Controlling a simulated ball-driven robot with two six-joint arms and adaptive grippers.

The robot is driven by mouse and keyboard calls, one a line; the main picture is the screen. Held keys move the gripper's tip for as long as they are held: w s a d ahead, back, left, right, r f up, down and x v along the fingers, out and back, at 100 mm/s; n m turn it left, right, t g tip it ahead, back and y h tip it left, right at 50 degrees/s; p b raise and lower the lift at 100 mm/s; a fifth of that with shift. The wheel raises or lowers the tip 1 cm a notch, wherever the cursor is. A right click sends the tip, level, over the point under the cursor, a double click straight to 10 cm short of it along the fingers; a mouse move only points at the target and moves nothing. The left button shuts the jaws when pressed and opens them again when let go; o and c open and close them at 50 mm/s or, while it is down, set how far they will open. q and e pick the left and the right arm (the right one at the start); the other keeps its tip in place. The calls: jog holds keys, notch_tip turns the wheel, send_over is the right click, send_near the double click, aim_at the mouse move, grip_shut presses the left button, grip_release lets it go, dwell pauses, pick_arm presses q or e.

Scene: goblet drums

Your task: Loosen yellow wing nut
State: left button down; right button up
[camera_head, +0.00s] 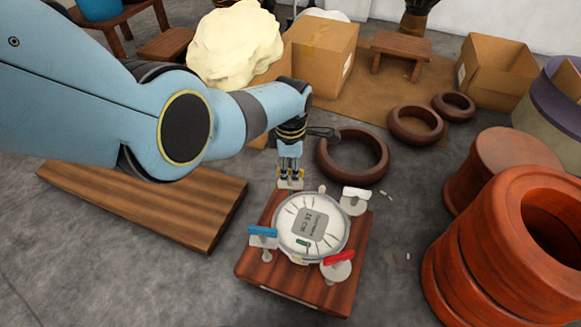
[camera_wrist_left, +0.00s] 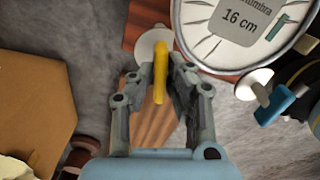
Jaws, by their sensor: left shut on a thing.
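The round drumhead (camera_head: 297,245) with a "16 cm" label lies clamped on a reddish wooden block (camera_head: 268,278); part of it also shows in the left wrist view (camera_wrist_left: 206,45). The yellow wing nut (camera_wrist_left: 159,72) sits upright beside the drumhead rim, in front of a pale round washer (camera_wrist_left: 147,45). My left gripper (camera_head: 290,178) reaches down at the block's far corner and is shut on the yellow wing nut, a finger on each side of it in the wrist view (camera_wrist_left: 161,82). My right gripper is not in view.
Blue (camera_head: 262,231), red (camera_head: 339,258) and white (camera_head: 356,193) wing nuts surround the drumhead. Brown rings (camera_head: 325,165) lie behind, large reddish drum bodies (camera_head: 460,270) stand right, and a wooden board (camera_head: 150,205) lies left. The grey floor in front is clear.

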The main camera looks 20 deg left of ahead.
aim_at(290, 169)
pick_arm(q)
jog(key=shift+n, duration=1.9)
jog(key=c, duration=1.3)
grip_release()
jog(key=shift+c, duration=0.2)
jog(key=shift+r, duration=0.1)
jog(key=shift+r, duration=0.25)
notch_tip(290, 169, up, 11)
